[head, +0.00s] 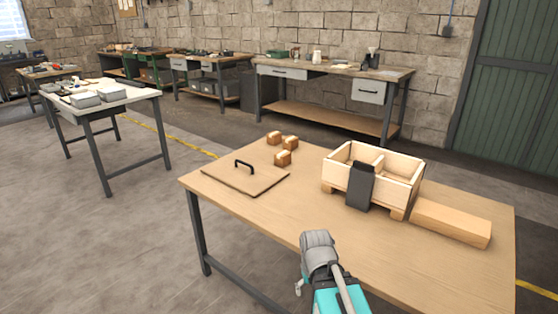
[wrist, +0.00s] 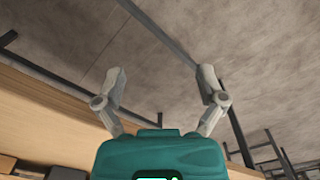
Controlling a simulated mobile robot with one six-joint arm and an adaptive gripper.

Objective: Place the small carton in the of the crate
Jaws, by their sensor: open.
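In the head view my arm's end is at the table's front edge, away from cartons and crate.
A flat wooden lid (head: 225,178) with a black handle lies left on the table (head: 300,205). A dark upright slab (head: 360,187) stands against the crate's front. A long wooden block (head: 450,222) lies right of the crate. The table's front middle is clear.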

